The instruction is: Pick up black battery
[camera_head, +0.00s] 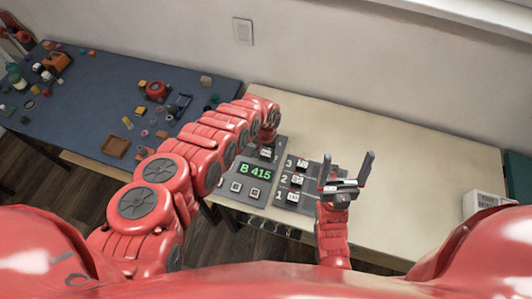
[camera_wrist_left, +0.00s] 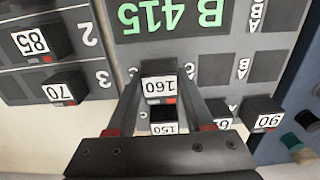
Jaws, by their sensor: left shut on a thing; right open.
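A black battery with a white label reading 160 (camera_wrist_left: 159,68) is between the fingers of my left gripper (camera_wrist_left: 164,92) in the left wrist view. The gripper is shut on it, in front of the grey board. In the head view, my left gripper (camera_head: 267,145) is at the upper part of the board, largely hidden by its own arm. My right gripper (camera_head: 346,178) is open and empty, fingers up, right of the numbered panel.
The grey board has a green B 415 display (camera_head: 255,170). A numbered panel (camera_head: 284,181) with labelled batteries stands beside it. The cream table (camera_head: 425,195) is mostly clear to the right. A blue-topped table (camera_head: 85,100) at left holds many small parts.

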